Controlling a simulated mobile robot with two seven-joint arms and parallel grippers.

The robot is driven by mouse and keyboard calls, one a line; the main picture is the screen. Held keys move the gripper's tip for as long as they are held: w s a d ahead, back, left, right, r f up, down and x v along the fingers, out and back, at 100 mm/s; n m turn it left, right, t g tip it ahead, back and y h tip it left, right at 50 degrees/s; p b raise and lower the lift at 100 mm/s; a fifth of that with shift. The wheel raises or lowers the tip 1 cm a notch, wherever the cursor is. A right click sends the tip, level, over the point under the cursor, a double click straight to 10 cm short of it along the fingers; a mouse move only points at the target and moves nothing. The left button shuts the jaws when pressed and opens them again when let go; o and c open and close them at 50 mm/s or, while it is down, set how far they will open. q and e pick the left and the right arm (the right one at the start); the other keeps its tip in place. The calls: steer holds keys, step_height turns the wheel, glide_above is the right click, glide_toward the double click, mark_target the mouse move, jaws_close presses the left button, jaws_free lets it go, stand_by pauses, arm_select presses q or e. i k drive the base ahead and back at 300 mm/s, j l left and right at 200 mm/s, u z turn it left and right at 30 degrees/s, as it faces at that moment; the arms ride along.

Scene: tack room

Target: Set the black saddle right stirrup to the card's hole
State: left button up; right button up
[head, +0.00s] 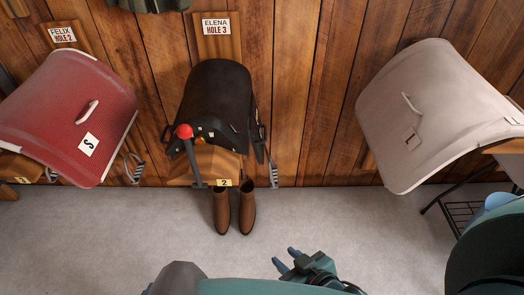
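The black saddle (218,92) sits on a wooden rack in the middle of the head view. The card (216,26) above it reads "ELENA HOLE 3". A strap with a grey stirrup (273,177) hangs at the saddle's right side in the picture. The strap's holes are too small to make out. My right gripper (287,259) is low in the view, over the floor in front of the saddle and well apart from it. Its two fingers are spread with nothing between them. My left gripper is not in view.
A red-knobbed lever (184,132) stands at the black saddle's front left. Brown boots (233,211) stand below. A red saddle (70,115) under the "FELIX HOLE 2" card (62,34) is at left, a pale saddle (435,112) at right. The grey floor (350,225) between is clear.

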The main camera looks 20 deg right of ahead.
mark_target(218, 103)
steer(key=i+j, duration=0.15)
steer(key=j, duration=0.2)
steer(key=i+j, duration=0.1)
steer(key=j, duration=0.2)
steer(key=j+z, duration=0.2)
steer(key=z, duration=0.15)
steer(key=k+j+z, duration=0.15)
steer(key=z, duration=0.2)
steer(key=i+z, duration=0.15)
steer(key=i, duration=0.3)
steer(key=i+j+z, duration=0.15)
steer(key=i, duration=0.25)
